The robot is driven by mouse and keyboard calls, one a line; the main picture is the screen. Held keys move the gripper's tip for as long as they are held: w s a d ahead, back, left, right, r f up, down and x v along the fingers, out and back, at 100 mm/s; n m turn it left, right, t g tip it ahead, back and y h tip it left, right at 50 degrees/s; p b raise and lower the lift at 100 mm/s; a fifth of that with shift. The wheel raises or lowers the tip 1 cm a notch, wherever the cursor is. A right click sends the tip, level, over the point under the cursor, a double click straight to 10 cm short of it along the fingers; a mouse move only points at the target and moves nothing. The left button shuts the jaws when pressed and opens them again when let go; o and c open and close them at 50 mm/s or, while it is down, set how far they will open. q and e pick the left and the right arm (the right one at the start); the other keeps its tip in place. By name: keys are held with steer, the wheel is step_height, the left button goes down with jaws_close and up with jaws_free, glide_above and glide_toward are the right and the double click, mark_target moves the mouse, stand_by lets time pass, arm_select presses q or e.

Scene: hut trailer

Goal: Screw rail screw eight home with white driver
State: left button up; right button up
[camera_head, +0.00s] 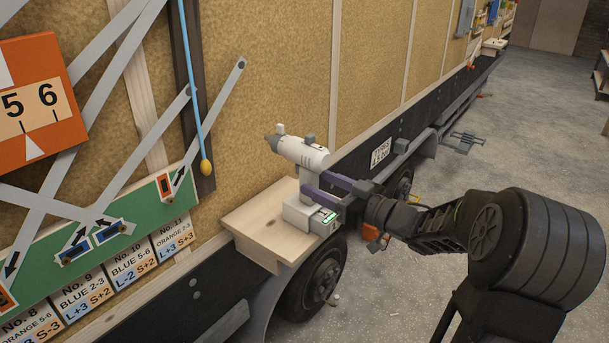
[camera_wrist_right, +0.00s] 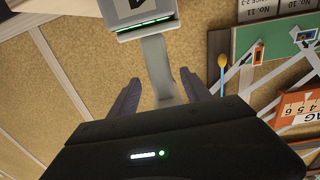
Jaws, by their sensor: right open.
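The white driver (camera_head: 303,153) stands upright on its battery base on a small wooden shelf (camera_head: 262,212), its nose pointing left toward the wall. My right gripper (camera_head: 314,184) reaches in from the right with its purple fingers at the driver's handle. In the right wrist view the grey handle (camera_wrist_right: 156,60) shows between the two spread fingers (camera_wrist_right: 158,92), with gaps beside it. The fingers are open and not closed on the handle. The driver's base (camera_wrist_right: 140,14) shows at the top of that view. I cannot make out rail screw eight. My left gripper is out of view.
A green board (camera_head: 105,232) with grey lattice bars and numbered cards, including a No. 8 card (camera_head: 30,325), hangs at left. An orange scale (camera_head: 38,105) and a blue cord with a yellow bob (camera_head: 206,167) hang nearby. A wheel (camera_head: 318,280) sits below the shelf. Floor at right is open.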

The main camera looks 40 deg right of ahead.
mark_target(304, 176)
steer(key=shift+p+x, duration=0.65)
steer(key=shift+x, duration=1.95)
steer(key=shift+f, duration=0.1)
jaws_close()
